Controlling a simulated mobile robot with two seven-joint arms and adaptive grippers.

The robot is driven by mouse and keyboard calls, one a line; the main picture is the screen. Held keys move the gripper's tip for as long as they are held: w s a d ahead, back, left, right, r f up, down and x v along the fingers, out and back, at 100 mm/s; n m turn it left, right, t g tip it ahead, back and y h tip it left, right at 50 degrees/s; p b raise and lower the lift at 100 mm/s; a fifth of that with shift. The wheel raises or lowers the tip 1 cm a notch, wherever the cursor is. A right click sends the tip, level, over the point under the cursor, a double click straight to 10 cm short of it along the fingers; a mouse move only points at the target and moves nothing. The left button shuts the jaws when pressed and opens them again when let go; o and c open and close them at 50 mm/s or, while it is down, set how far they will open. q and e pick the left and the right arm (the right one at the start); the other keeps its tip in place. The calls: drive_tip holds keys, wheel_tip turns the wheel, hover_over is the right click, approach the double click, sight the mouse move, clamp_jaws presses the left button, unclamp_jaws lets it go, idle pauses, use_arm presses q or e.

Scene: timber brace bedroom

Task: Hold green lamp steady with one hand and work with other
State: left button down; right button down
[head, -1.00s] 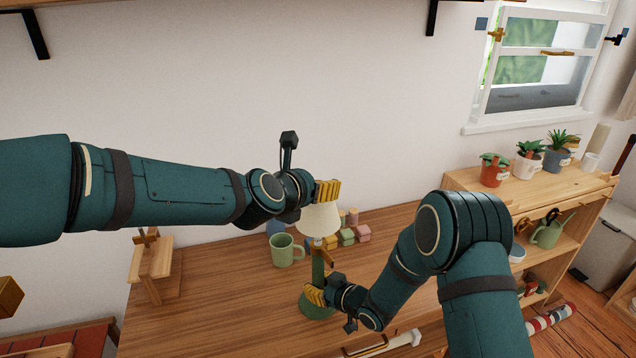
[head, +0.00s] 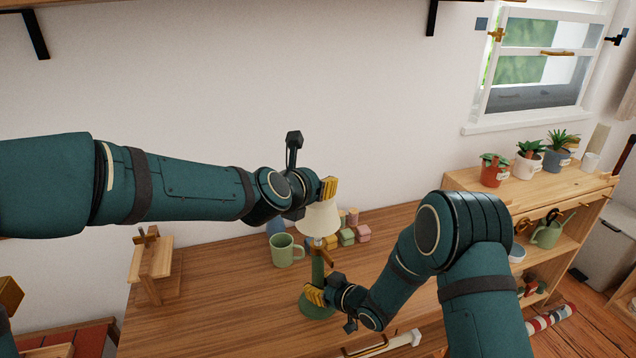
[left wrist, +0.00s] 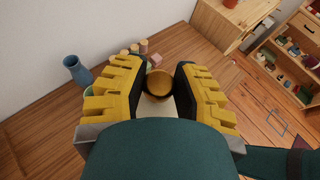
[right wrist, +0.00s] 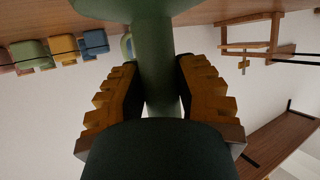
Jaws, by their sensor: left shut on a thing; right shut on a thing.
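The green lamp stands upright on the wooden desk, with a green base (head: 318,308), green stem (head: 318,268) and cream shade (head: 320,221). My right gripper (head: 315,295) is shut on the stem low down, just above the base. In the right wrist view the stem (right wrist: 158,65) runs between its yellow fingers. My left gripper (head: 328,190) is above the shade. In the left wrist view its fingers are shut around a round gold knob (left wrist: 159,83), with a bit of cream shade (left wrist: 158,108) below it. The fingers' exact contact with the knob is partly hidden.
A green mug (head: 286,251) and several small coloured blocks (head: 347,237) stand close behind the lamp. A blue vase (left wrist: 77,70) is near the wall. A small wooden stand (head: 152,265) is at the left. Potted plants (head: 495,172) stand on the shelf at right. The desk's left-middle is clear.

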use_arm(q)
drive_tip(key=shift+r, duration=2.05)
drive_tip(key=c, duration=0.7)
unclamp_jaws()
drive_tip(key=shift+c, duration=0.2)
use_arm(e)
drive_tip(key=shift+f, duration=0.1)
use_arm(q)
drive_tip(key=v, duration=1.2)
drive_tip(key=shift+a+f, duration=0.1)
